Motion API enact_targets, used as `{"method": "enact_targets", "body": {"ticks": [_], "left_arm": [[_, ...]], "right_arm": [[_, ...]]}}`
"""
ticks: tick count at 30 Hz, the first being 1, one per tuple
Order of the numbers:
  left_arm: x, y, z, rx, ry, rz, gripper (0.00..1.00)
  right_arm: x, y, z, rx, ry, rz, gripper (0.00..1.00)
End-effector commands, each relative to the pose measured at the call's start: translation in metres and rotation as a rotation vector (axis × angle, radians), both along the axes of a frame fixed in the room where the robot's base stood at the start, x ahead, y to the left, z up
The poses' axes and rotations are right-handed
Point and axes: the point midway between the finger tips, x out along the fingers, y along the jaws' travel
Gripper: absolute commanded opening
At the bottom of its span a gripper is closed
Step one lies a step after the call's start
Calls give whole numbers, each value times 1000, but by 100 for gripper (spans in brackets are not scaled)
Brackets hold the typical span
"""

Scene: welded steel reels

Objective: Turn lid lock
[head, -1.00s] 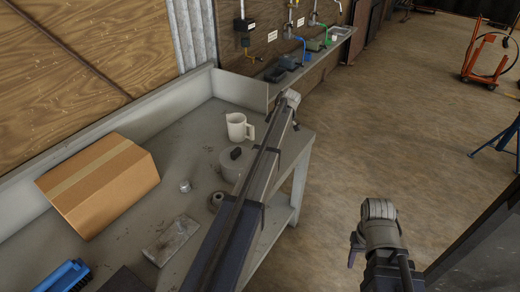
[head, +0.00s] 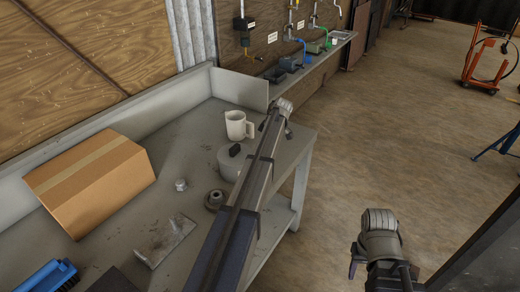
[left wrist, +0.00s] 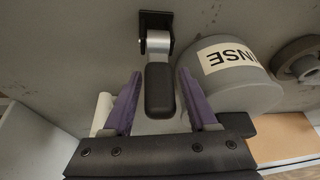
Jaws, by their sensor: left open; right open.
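In the left wrist view a lever with a black grip (left wrist: 160,90) and a shiny metal neck stands on a small black square base (left wrist: 156,19) on a grey surface. My left gripper (left wrist: 159,74) is open, with one purple finger on each side of the grip. Contact is not clear. A grey round canister (left wrist: 245,95) with a label partly reading "NSE" is close to the right finger. In the head view the canister (head: 228,170) is partly behind my left arm. My right gripper (head: 383,263) is open and empty over the floor.
On the bench are a pale mug (head: 238,126), a ring-shaped part (head: 213,199), a nut (head: 181,185), a metal plate (head: 164,241), a cardboard box (head: 92,184) and a blue brush (head: 50,277).

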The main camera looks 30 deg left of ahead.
Motion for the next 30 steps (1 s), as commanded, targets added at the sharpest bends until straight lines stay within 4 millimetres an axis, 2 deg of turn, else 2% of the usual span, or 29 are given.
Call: {"method": "enact_targets", "body": {"ticks": [2, 17, 30], "left_arm": [[0, 0, 0, 0, 0, 0, 55], [0, 0, 0, 0, 0, 0, 0], [0, 0, 0, 0, 0, 0, 0]], "right_arm": [[0, 0, 0, 0, 0, 0, 50], [0, 0, 0, 0, 0, 0, 50], [0, 0, 0, 0, 0, 0, 50]]}}
